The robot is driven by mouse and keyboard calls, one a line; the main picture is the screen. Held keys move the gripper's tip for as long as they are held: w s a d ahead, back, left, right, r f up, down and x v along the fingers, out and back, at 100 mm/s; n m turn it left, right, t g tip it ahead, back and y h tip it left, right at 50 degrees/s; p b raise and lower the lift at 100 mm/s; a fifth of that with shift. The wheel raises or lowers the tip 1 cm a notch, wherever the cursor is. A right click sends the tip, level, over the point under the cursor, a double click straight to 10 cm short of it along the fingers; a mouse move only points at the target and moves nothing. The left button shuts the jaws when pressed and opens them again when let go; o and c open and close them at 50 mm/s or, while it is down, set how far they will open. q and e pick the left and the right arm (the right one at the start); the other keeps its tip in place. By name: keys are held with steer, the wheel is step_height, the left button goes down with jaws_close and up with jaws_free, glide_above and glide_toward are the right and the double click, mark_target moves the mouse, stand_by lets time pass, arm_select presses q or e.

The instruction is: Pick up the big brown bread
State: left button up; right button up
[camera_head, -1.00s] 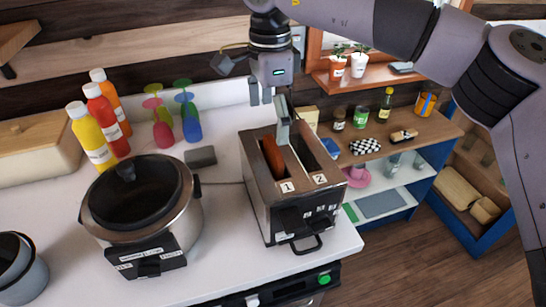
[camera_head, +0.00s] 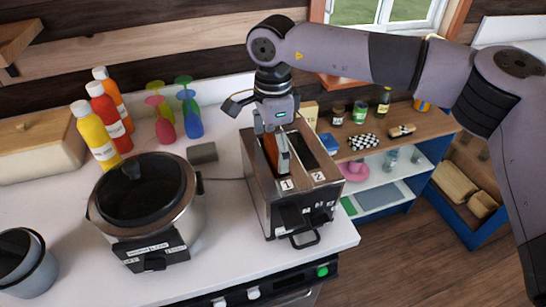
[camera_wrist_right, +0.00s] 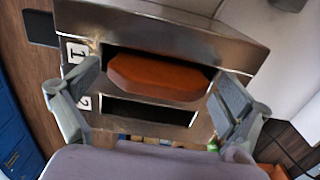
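A brown slab of bread (camera_head: 270,151) sits in slot 1 of the metal toaster (camera_head: 262,205), its top showing above the slot. The bread also shows in the right wrist view (camera_wrist_right: 160,76), lying lengthwise in its slot, with slot 2 empty beside it. My right gripper (camera_head: 277,158) is low over the toaster at slot 1 and partly hides the bread. In the right wrist view its two fingers (camera_wrist_right: 155,98) are spread wide, towards the two ends of the bread, with gaps visible. My left gripper is not in view.
A lidded cooker (camera_head: 150,205) stands left of the toaster on the white counter (camera_head: 225,265). A blue-sided shelf unit (camera_head: 410,165) with jars is at right. A small dark block (camera_head: 203,153) lies near the toaster.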

steer(key=c, duration=0.7)
steer(key=shift+r, duration=0.1)
steer(key=shift+c, duration=0.2)
